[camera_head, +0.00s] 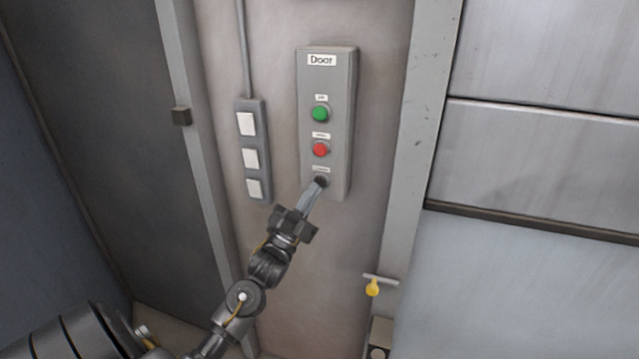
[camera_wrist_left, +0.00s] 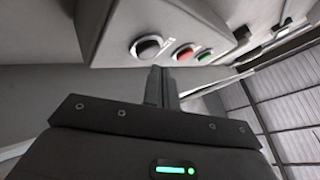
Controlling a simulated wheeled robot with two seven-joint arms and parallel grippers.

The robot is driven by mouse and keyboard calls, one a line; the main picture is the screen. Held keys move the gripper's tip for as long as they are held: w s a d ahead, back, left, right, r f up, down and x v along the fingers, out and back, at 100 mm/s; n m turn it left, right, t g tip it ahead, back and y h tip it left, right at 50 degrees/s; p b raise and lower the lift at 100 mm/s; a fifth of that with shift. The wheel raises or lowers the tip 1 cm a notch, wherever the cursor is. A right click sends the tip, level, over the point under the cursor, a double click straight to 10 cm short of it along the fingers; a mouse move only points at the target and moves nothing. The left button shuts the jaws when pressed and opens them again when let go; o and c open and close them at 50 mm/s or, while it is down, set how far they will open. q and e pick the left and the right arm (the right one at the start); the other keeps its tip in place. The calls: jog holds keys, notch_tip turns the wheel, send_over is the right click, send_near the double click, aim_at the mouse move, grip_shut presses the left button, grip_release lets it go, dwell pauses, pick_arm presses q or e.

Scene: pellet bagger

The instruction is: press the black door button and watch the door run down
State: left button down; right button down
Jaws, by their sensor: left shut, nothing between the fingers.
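The grey door control box (camera_head: 340,130), labelled "Door", is on the wall with a green button (camera_head: 320,114) at the top, a red button (camera_head: 320,150) in the middle and a black button (camera_head: 321,181) at the bottom. My left gripper (camera_head: 317,189) is shut and empty, its fingertips at the black button and partly covering it. In the left wrist view the black button (camera_wrist_left: 148,47) shows just beyond the fingertips (camera_wrist_left: 160,74); I cannot tell whether they touch. The sectional door (camera_head: 535,150) at the right ends in a dark bottom edge, with a pale area below. My right gripper is out of view.
A narrow grey strip with several white switches (camera_head: 250,158) is left of the box. A grey door post (camera_head: 408,150) stands between box and door. A yellow-knobbed fitting (camera_head: 373,287) sticks out low on the right. A second grey post (camera_head: 195,150) stands at left.

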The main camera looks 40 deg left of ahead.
pick_arm(q)
jog(key=shift+w, duration=0.15)
dwell(0.4)
jog(key=shift+w+a, duration=0.15)
jog(key=shift+w, duration=0.15)
